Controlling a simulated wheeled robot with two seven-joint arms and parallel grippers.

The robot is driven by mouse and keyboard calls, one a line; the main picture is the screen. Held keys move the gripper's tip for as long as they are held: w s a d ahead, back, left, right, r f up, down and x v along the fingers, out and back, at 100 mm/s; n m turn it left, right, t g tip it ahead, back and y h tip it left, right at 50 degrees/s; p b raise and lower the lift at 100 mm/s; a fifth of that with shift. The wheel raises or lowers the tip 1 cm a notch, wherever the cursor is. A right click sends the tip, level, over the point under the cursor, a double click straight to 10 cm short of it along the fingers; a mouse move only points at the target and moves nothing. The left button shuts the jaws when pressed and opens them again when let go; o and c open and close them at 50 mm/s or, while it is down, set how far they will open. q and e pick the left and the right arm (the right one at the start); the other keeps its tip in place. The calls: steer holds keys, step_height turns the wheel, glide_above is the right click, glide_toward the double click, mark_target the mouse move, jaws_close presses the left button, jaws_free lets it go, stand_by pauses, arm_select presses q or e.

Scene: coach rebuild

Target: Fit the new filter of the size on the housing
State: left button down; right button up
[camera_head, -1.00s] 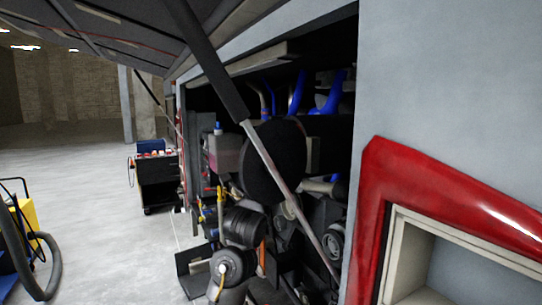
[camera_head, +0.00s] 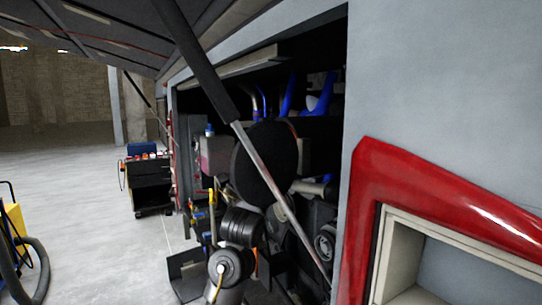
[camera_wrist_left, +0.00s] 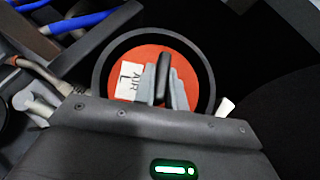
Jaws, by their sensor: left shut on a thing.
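In the left wrist view, a round orange-red filter face (camera_wrist_left: 196,66) with a white label (camera_wrist_left: 129,82) reading "AIR L" shows inside a black ring (camera_wrist_left: 104,62). I cannot tell whether the ring is the filter's rim or the housing's mouth. My left gripper (camera_wrist_left: 164,88) is shut on the black grip at the face's middle. In the head view, my left arm reaches up into the open engine bay and its gripper is hidden. A large black round part (camera_head: 262,165) stands just above the arm; I cannot tell whether it is the housing. My right gripper is out of view.
A support strut (camera_head: 208,75) crosses the bay's opening diagonally. Blue hoses (camera_head: 319,95) run at the bay's upper back. A red-framed recess (camera_head: 362,210) is at the right. A tool cart (camera_head: 150,184) stands at the left back. The floor left of the coach is mostly clear.

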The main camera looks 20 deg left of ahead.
arm_select(q)
steer(key=shift+w+d, duration=0.3)
steer(key=shift+w, duration=0.1)
steer(key=shift+w+d+f, duration=0.25)
steer(key=shift+w+d, duration=0.2)
steer(key=shift+w, duration=0.3)
steer(key=c, duration=1.4)
jaws_free()
steer(key=shift+o, duration=0.5)
steer(key=o, duration=0.3)
steer(key=shift+o, duration=0.2)
steer(key=shift+f, duration=0.15)
